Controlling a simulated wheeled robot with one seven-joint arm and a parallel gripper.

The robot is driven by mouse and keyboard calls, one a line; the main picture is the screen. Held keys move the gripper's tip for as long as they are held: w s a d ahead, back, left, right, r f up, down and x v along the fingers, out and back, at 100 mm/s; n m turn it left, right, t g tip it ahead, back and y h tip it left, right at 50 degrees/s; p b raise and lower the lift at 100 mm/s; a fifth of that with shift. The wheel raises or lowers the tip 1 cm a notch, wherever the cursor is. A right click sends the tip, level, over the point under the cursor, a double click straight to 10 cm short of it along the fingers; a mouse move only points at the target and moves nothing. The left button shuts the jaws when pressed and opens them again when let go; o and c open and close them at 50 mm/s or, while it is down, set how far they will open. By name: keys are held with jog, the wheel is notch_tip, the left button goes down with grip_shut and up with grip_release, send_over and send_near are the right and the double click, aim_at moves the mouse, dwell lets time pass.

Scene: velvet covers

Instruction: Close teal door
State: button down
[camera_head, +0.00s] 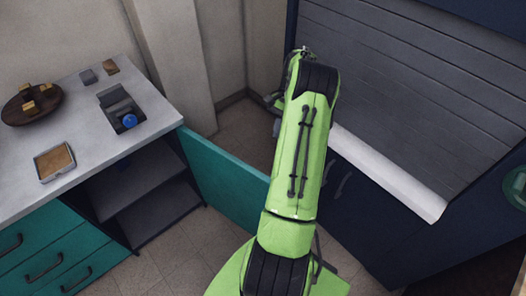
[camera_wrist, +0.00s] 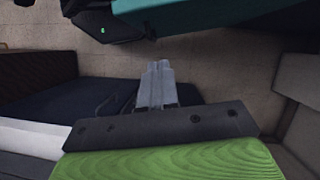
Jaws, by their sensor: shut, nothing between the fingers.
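The teal door (camera_head: 228,182) stands open in the head view, swung out from the grey-topped counter into the gap beside it. In the wrist view my gripper (camera_wrist: 157,84) is shut and empty, over the floor. A teal surface (camera_wrist: 235,20), apparently the door, crosses the top right of that view, apart from the fingertips.
The counter top (camera_head: 75,130) holds a round wooden board (camera_head: 32,104), a square tray (camera_head: 54,161) and a dark holder with a blue ball (camera_head: 129,121). Teal drawers (camera_head: 50,250) sit below. A dark blue cabinet with a grey slatted front (camera_head: 410,75) stands right. Tiled floor lies between.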

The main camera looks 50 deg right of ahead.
jog(key=a+f+b, duration=0.3)
jog(key=a+f, duration=0.4)
jog(key=f, duration=0.1)
jog(key=shift+a+f, duration=0.3)
jog(key=shift+a, duration=0.05)
jog(key=shift+s+a, duration=0.1)
